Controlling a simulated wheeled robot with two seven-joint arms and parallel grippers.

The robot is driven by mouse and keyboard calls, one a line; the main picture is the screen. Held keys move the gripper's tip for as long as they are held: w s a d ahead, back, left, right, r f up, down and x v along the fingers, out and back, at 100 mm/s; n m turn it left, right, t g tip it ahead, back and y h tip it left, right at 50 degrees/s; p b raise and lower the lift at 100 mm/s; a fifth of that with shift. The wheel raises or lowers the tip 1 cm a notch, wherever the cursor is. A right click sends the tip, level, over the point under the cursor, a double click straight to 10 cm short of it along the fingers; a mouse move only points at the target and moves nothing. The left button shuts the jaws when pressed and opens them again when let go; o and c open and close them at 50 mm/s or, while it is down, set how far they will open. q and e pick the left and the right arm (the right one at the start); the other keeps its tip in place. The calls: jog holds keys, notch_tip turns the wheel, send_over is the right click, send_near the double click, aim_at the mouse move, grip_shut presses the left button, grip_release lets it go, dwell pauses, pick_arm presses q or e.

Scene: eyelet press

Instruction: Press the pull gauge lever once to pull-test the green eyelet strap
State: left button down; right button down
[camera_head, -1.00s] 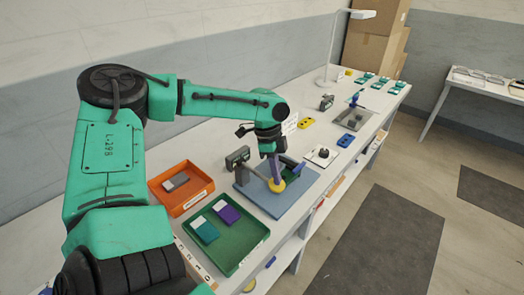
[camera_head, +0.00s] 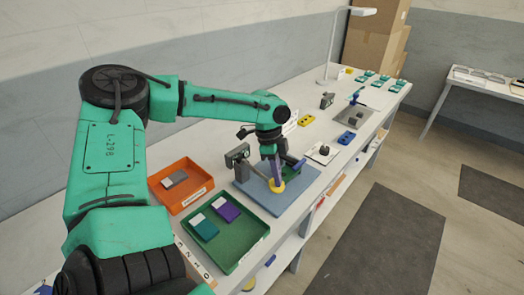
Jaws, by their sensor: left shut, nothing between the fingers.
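My left gripper (camera_head: 277,184) points down over the blue base plate (camera_head: 248,188) of the nearer bench device, its fingers shut and empty. Its tips are at a yellow round part on that plate; I cannot tell whether they touch it. A dark gauge-like box (camera_head: 237,155) stands at the plate's back left. A green piece (camera_head: 292,171) and a blue bar (camera_head: 299,164) show just right of the fingers, partly hidden by them. I cannot tell whether the green piece is the eyelet strap. My right gripper is not in view.
A green tray (camera_head: 247,243) and an orange tray (camera_head: 185,204) hold small cards or blocks at the near left.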

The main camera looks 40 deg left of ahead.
pick_arm(q)
jog(key=shift+p+v, duration=0.9)
jog(key=shift+v, duration=0.1)
jog(key=shift+p+v, duration=2.25)
jog(key=shift+v, duration=0.4)
jog(key=p+v, duration=0.2)
jog(key=shift+r, duration=0.4)
